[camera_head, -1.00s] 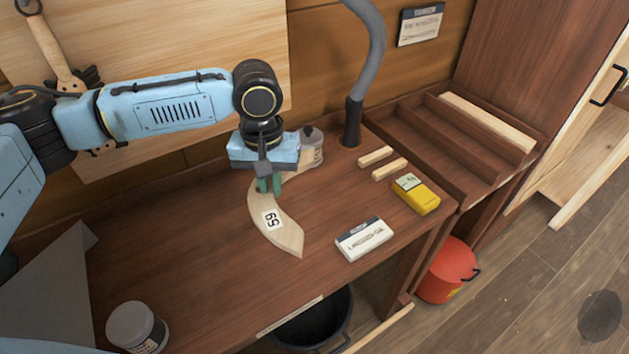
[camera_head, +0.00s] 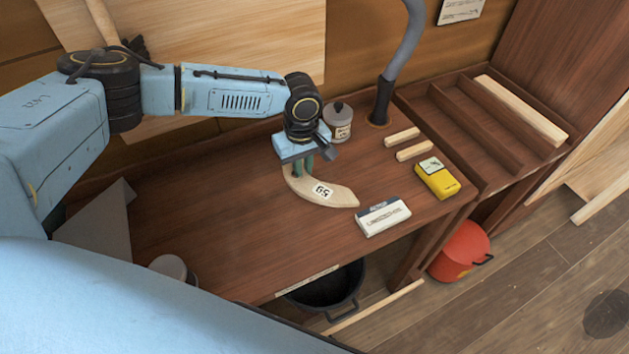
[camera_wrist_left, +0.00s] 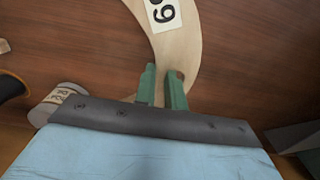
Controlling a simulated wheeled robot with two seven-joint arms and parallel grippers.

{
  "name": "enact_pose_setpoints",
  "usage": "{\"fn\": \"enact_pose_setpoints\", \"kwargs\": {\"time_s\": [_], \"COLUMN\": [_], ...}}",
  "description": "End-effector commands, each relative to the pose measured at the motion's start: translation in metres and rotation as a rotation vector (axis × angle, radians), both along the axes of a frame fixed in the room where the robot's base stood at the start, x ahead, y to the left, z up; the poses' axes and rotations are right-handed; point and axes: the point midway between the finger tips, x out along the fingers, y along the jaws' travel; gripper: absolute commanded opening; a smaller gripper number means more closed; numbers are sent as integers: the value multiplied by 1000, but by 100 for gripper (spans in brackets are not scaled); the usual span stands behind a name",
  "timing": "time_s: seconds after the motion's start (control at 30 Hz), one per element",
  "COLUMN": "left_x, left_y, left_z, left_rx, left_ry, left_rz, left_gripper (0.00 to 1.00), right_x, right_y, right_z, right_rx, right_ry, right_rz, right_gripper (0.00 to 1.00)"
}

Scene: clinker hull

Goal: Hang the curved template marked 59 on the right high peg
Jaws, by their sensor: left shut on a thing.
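The curved template (camera_head: 343,196) is a pale wooden arc with a white label reading 59. It is over the bench top in the head view, and I cannot tell whether it touches the bench. My left gripper (camera_head: 303,168) is shut on its left end, its green fingers pointing down. In the left wrist view the template (camera_wrist_left: 182,45) runs upward from between the green fingers of the left gripper (camera_wrist_left: 162,85). The right high peg cannot be made out in either view. My right gripper is not in view.
The brown bench (camera_head: 230,215) holds a lidded jar (camera_head: 338,122), two wooden strips (camera_head: 402,137), a yellow device (camera_head: 437,180) and a white box (camera_head: 382,216). A grey hose (camera_head: 388,75) rises behind. A divided tray (camera_head: 480,130) is at right. A red bucket (camera_head: 460,250) stands on the floor.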

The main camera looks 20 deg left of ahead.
Motion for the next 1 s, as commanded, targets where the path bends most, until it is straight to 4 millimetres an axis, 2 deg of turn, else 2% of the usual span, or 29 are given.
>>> {"fn": "enact_pose_setpoints", "kwargs": {"time_s": [0.33, 0.5, 0.97, 1.0], "left_x": [0, 1, 0, 0], "left_y": [0, -1, 0, 0], "left_z": [-46, -61, -70, -69], "left_rx": [2, -1, -1, -1], "left_ry": [-1, -1, -1, -1], "left_rz": [-1, -1, -1, -1], "left_gripper": [0, 0, 0, 17], "right_x": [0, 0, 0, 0], "right_y": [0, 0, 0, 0], "right_z": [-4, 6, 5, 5], "right_rx": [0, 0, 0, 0], "right_ry": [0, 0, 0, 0], "right_rz": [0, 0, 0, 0], "right_gripper": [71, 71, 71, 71]}}
